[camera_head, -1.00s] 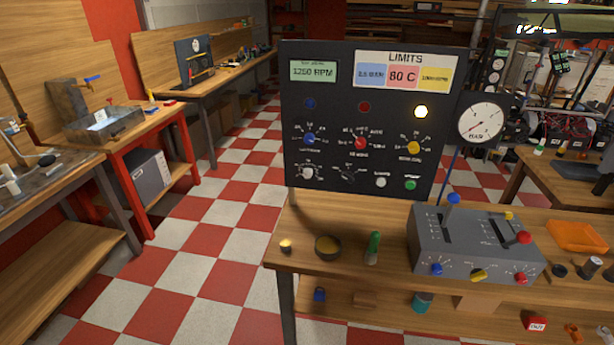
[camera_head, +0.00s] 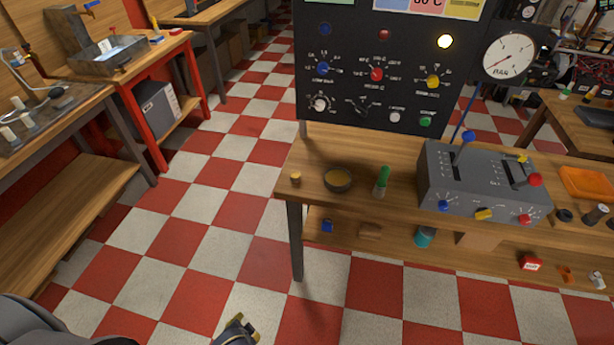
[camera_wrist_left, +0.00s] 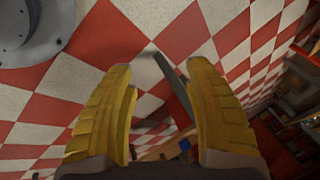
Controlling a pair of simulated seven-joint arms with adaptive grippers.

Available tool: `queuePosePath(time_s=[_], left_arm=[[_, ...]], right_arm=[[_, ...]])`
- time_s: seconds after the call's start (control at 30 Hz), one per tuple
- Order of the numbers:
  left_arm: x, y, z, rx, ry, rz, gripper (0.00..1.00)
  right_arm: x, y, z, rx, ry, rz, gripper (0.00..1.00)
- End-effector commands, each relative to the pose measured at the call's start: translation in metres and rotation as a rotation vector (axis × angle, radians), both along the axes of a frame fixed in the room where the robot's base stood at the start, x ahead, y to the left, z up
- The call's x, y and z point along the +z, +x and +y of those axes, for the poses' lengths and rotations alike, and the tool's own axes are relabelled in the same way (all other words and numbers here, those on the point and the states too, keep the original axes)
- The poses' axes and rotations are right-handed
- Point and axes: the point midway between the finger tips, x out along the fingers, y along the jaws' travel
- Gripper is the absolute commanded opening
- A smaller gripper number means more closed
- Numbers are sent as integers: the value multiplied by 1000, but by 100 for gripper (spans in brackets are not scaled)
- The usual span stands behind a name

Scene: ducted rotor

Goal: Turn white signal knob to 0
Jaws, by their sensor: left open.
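A white knob (camera_head: 320,104) with a dial scale sits at the lower left of the dark upright control panel (camera_head: 345,75); its exact pointer setting is too small to read. A second white knob or button (camera_head: 395,116) sits further right in the same row. My left gripper (camera_head: 238,326) is low at the bottom edge of the head view, over the floor and well away from the panel. In the left wrist view its yellow fingers (camera_wrist_left: 160,78) are spread apart with nothing between them. My right gripper is not in view.
The wooden bench (camera_head: 310,165) carries a bowl (camera_head: 338,179), a green-topped item (camera_head: 382,180) and a grey lever box (camera_head: 480,180). A round gauge (camera_head: 508,55) stands right of the panel. The checkered floor left of the bench is clear.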

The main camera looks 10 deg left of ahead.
Motion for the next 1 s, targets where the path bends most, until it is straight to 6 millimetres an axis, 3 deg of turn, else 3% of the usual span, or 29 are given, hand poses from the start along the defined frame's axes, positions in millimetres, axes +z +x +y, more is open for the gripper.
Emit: queuePosePath(time_s=[0.03,0.1,0.47,0.6,1.0], left_arm=[[24,9,2,-8,18,-25,52],[52,19,6,-20,48,-49,52],[172,66,19,-102,189,-182,52],[223,101,16,-185,275,-264,52],[303,209,-15,-464,523,-454,52]], right_arm=[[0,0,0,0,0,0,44],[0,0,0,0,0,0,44],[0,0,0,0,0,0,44],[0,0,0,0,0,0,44],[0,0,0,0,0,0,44]])
